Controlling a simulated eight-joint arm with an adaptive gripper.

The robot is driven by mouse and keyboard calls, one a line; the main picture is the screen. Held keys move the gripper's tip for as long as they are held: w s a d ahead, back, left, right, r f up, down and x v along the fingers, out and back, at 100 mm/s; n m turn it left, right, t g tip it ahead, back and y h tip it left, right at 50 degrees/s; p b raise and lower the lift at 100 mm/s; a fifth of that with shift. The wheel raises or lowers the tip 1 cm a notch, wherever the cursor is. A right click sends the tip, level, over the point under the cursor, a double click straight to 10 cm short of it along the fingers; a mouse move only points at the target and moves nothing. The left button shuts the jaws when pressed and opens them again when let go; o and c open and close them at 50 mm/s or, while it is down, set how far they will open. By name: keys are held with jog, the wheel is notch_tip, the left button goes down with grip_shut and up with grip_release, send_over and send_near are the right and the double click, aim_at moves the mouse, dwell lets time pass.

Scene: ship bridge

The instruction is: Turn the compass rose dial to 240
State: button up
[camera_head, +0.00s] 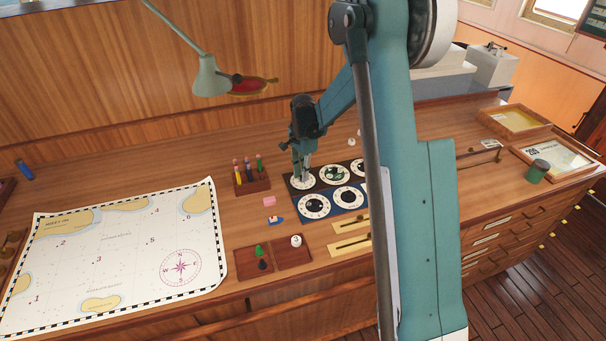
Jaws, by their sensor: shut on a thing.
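A dark panel (289,185) with white round dials lies on the desk, right of the chart. My gripper (304,177) points down at the upper-left dial (296,184) and is shut on its middle, which the fingers hide. To its right is a dial with a dark green pattern (335,174). A further dial (356,167) is partly hidden by my arm. The markings are too small to read, so I cannot tell which dial is the compass rose or what it points at.
A blue panel (331,212) with two white-ringed dials lies in front. A pencil block (254,184), a pink eraser (269,201) and a small blue boat (275,219) stand left. Brass sliders (350,245) are nearer. A lamp (211,80) hangs behind. A chart (110,240) covers the left.

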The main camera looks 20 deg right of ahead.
jog(key=n+b, duration=0.2)
jog(key=n, duration=0.2)
jog(key=shift+f+b, duration=0.1)
jog(key=shift+b, duration=0.25)
jog(key=n+b, duration=0.1)
jog(key=n, duration=0.2)
jog(key=shift+n+b, duration=0.3)
jog(key=shift+b, duration=0.05)
jog(key=n+b, duration=0.1)
jog(key=n, duration=0.2)
jog(key=shift+n, duration=0.3)
jog(key=n+b, duration=0.1)
jog(key=n, duration=0.2)
jog(key=shift+n, duration=0.4)
jog(key=n+b, duration=0.2)
jog(key=n, duration=0.8)
jog(key=shift+n+b, duration=0.3)
jog(key=shift+n, duration=1.8)
